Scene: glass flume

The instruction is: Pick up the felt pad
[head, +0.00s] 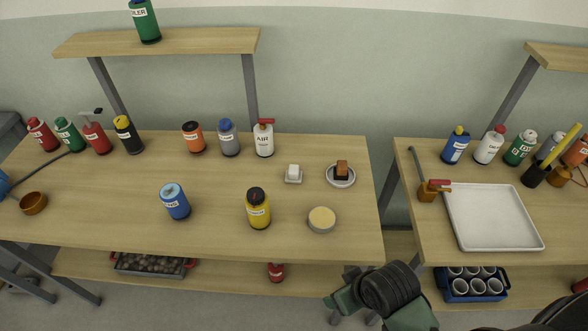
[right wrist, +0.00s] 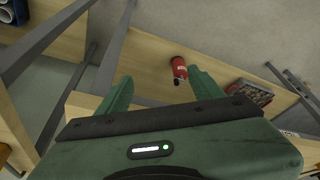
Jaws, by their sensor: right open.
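A small block with an orange-brown top and black lower part, probably the felt pad (head: 342,168), sits on a round white dish (head: 340,182) on the left table (head: 110,220), toward its back right. My right gripper (right wrist: 160,90) is open and empty in the right wrist view. In the head view its green and black arm end comes in at the bottom, in front of the table's front edge and well short of the block. The right wrist view does not show the block. My left gripper is in neither view.
A white block (head: 293,170) on a small holder, a round tin (head: 322,219) and a yellow can (head: 258,209) stand near the dish. Several bottles line the back. A white tray (head: 538,243) lies on the right table, across a gap. A red can (right wrist: 179,69) is on the lower shelf.

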